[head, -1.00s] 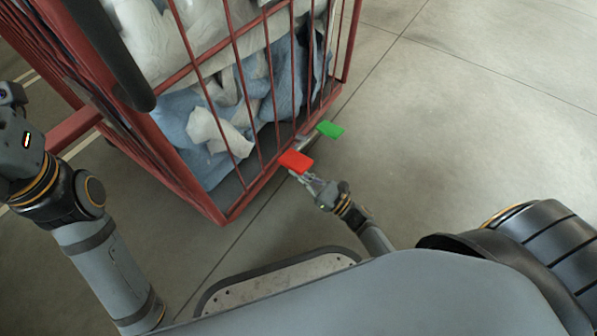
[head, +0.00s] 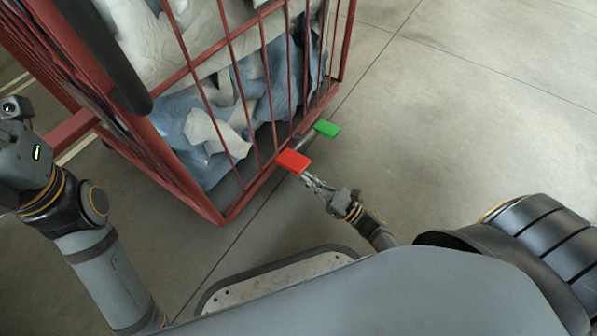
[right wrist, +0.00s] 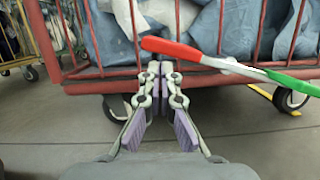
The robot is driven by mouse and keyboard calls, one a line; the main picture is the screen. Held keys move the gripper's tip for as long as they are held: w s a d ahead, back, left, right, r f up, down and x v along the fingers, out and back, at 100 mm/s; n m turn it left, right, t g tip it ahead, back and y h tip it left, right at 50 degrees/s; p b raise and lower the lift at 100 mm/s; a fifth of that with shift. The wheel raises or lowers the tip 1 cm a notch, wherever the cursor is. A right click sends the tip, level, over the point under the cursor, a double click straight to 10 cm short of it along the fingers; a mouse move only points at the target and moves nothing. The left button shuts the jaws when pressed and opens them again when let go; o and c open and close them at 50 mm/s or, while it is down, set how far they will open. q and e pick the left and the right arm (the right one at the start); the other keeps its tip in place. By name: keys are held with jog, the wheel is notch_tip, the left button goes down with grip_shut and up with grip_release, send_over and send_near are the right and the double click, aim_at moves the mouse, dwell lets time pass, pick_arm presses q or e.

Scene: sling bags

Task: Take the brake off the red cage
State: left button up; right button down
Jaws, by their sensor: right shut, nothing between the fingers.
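The red cage (head: 222,219) stands at the upper left of the head view. A brake bar sticks out at its base, with a red pedal (head: 293,161) at the near end and a green pedal (head: 327,128) farther along. In the right wrist view the red pedal (right wrist: 172,47) sits higher than the green pedal (right wrist: 293,82), so the bar slopes. My right gripper (head: 308,180) is shut and empty, close beside the red pedal. In the right wrist view its fingertips (right wrist: 160,68) show just below the red pedal; I cannot tell if they touch. My left gripper's fingers are not visible.
Blue and white bags (head: 215,130) fill the cage. Castors (right wrist: 290,99) show under it in the right wrist view, and another wheeled cage (right wrist: 15,50) stands at far left. The grey floor (head: 450,120) to the right is clear.

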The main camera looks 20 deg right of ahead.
jog(key=v, duration=0.7)
jog(key=shift+s+f, duration=0.25)
